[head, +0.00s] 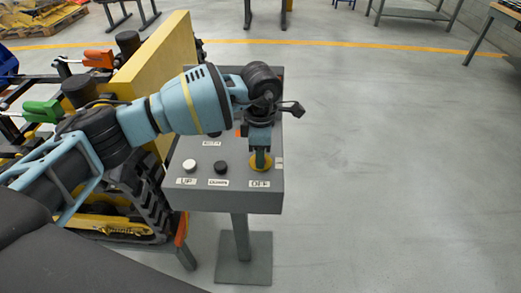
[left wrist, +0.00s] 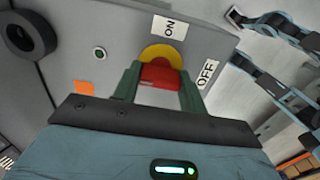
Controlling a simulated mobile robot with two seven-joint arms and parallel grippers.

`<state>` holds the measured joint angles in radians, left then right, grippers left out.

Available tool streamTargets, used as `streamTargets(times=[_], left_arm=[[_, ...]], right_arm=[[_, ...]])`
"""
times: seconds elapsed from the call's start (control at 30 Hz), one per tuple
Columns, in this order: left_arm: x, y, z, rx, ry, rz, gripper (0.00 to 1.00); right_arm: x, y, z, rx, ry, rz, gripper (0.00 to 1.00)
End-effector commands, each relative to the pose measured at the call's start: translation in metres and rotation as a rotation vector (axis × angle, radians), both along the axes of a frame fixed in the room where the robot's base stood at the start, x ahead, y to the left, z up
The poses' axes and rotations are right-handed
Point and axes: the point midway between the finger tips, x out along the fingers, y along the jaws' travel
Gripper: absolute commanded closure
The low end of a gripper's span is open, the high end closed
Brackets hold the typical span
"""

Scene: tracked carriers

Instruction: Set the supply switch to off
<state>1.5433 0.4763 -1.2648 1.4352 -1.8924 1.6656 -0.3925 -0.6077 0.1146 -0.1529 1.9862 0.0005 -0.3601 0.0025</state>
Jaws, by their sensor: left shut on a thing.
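The supply switch is a red handle (left wrist: 160,76) on a yellow round plate (left wrist: 161,52), set on a grey control box. An ON label (left wrist: 169,27) and an OFF label (left wrist: 207,73) sit beside the plate in the left wrist view. My left gripper (left wrist: 160,88) has its two green fingers on either side of the red handle and is shut on it. In the head view, my left gripper (head: 260,148) points down at the yellow plate (head: 261,161), just above the OFF label (head: 259,184); it hides the handle there. I cannot tell the handle's exact angle. My right gripper is not in view.
The grey control box (head: 235,200) stands on a post. It bears a white button (head: 189,165) and a black button (head: 220,167). A tracked carrier (head: 150,205) with a yellow panel (head: 160,60) stands close on the left. The floor to the right is clear.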

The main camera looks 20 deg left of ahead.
Motion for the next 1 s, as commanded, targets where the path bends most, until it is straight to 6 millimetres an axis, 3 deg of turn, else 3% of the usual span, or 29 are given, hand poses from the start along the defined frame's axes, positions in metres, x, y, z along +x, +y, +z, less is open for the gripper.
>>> streamTargets(times=[0.13,0.17,0.3,0.67,1.0], left_arm=[[0.0,0.0,0.0,0.0,-0.001,0.0,0.81],[0.0,0.0,0.0,0.0,-0.001,-0.001,0.54],[0.0,0.0,0.0,0.0,-0.001,-0.001,0.36],[0.001,0.0,0.005,0.001,-0.002,-0.002,0.36],[0.0,0.0,0.055,0.0,-0.002,-0.002,0.36]], right_arm=[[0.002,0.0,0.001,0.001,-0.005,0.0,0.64],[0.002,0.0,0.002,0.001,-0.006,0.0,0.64],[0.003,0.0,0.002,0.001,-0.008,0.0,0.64],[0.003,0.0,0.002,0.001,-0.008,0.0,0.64],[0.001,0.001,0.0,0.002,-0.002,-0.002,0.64]])
